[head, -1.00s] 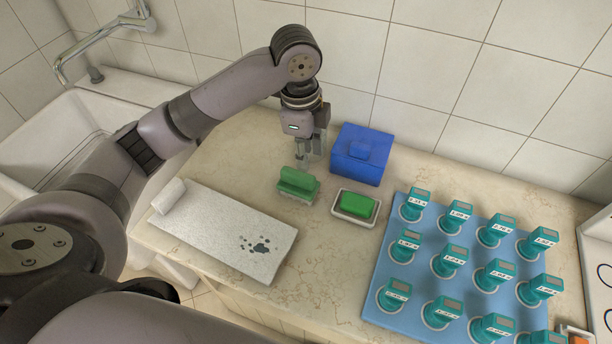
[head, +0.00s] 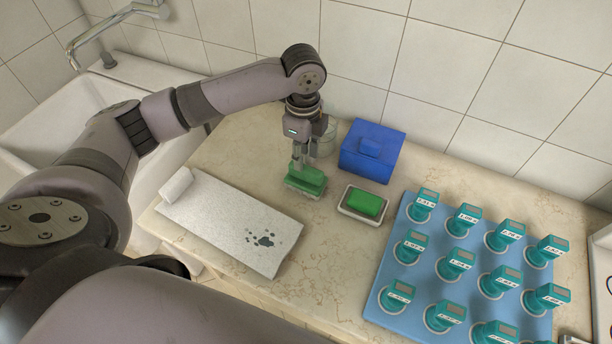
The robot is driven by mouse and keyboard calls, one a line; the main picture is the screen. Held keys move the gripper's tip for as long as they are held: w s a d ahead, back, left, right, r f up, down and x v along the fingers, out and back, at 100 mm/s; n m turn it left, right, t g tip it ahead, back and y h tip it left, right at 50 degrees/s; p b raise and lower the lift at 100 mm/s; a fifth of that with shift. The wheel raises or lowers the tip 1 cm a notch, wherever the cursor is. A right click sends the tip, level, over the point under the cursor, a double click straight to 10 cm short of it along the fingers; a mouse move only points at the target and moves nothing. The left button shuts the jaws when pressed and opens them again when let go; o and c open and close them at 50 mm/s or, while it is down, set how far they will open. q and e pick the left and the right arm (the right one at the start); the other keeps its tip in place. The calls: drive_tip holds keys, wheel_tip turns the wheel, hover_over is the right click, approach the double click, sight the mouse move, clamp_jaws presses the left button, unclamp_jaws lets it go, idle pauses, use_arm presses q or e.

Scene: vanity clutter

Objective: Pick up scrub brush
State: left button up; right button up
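The scrub brush (head: 308,181), green on top with a paler underside, rests on the beige counter near the middle of the head view. My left gripper (head: 298,166) points down at the brush from above. Its fingertips reach the back left part of the brush top and overlap it in the picture. The fingers look close together, but whether they are closed on the brush cannot be told. My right gripper is not in view.
A green block (head: 366,203) sits in a white dish right of the brush. A blue box (head: 372,150) and a clear glass (head: 327,141) stand behind. A grey-white mat (head: 225,215) with a roll lies left. A blue tray (head: 388,268) holds several teal devices.

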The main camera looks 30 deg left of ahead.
sight(306, 168)
use_arm(q)
drive_tip(key=f, duration=0.2)
drive_tip(key=f+p, duration=0.1)
drive_tip(key=f, duration=0.1)
drive_tip(key=shift+w+d+f, duration=0.15)
drive_tip(key=shift+d+f, duration=0.05)
drive_tip(key=shift+f, duration=0.6)
clamp_jaws()
